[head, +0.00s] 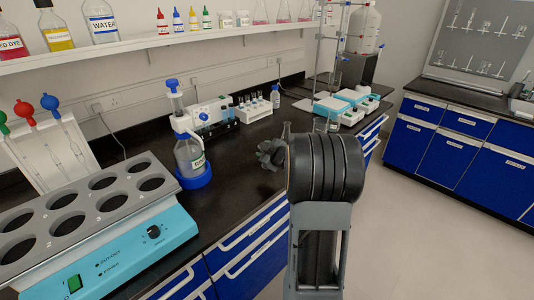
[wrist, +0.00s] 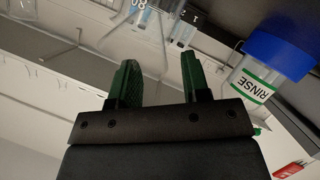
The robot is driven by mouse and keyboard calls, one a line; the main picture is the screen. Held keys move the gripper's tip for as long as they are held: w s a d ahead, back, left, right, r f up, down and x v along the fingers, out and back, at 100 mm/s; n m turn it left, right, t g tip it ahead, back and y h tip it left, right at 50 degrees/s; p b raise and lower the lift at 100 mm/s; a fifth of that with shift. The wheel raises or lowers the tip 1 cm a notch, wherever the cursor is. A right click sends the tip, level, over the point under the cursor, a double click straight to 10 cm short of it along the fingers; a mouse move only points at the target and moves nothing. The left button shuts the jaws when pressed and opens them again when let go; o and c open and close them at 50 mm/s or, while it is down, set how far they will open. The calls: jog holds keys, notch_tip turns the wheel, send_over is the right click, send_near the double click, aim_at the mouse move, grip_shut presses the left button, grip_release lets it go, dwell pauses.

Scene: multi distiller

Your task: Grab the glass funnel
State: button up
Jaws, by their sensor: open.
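My gripper (head: 268,153) is at the end of my arm, above the black bench at the middle of the head view, partly hidden by the arm. In the wrist view my gripper (wrist: 162,75) shows two green fingers spread apart with nothing held between them. A small clear glass piece with a narrow top (head: 286,130) stands just behind my gripper in the head view. It may be the glass funnel, but its lower part is hidden, so I cannot tell. Faint clear glass outlines also show beyond the fingers in the wrist view.
A blue-capped RINSE bottle (wrist: 262,75) is right of the fingers in the wrist view. In the head view, a wash bottle in a blue base (head: 193,178), a tube rack (head: 254,112), white-and-teal balances (head: 345,105) and a teal heating block (head: 110,250) stand on the bench.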

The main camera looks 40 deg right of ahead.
grip_shut()
jog(key=shift+r, duration=0.1)
dwell(0.4)
